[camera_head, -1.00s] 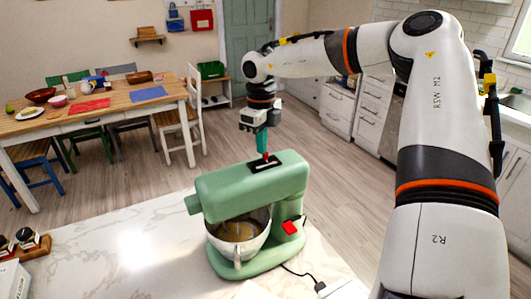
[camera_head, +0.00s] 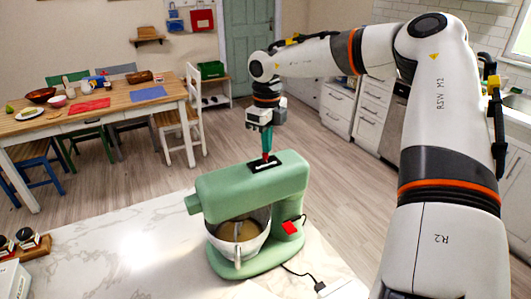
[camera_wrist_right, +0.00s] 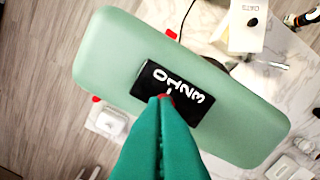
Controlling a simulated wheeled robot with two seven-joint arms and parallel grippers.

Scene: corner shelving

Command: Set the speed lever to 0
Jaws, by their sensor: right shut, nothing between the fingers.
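A green stand mixer (camera_head: 225,187) stands on the marble counter. On top of its head is a black speed panel (camera_head: 279,162), which in the wrist view (camera_wrist_right: 149,85) shows the white digits 0, 1, 2 and 3. A small red piece, apparently the speed lever (camera_wrist_right: 169,99), shows at my right fingertips near the 1 and 2; its exact setting is partly hidden. My right gripper (camera_head: 266,154) is shut and empty, its teal fingers pointing down onto the panel, at or touching the lever. My left gripper is not in view.
A metal bowl (camera_head: 238,246) sits under the mixer head. A red switch (camera_head: 290,228) is on the mixer's body, and a cord runs to a white plug at the right. A dining table (camera_head: 60,122) stands farther back.

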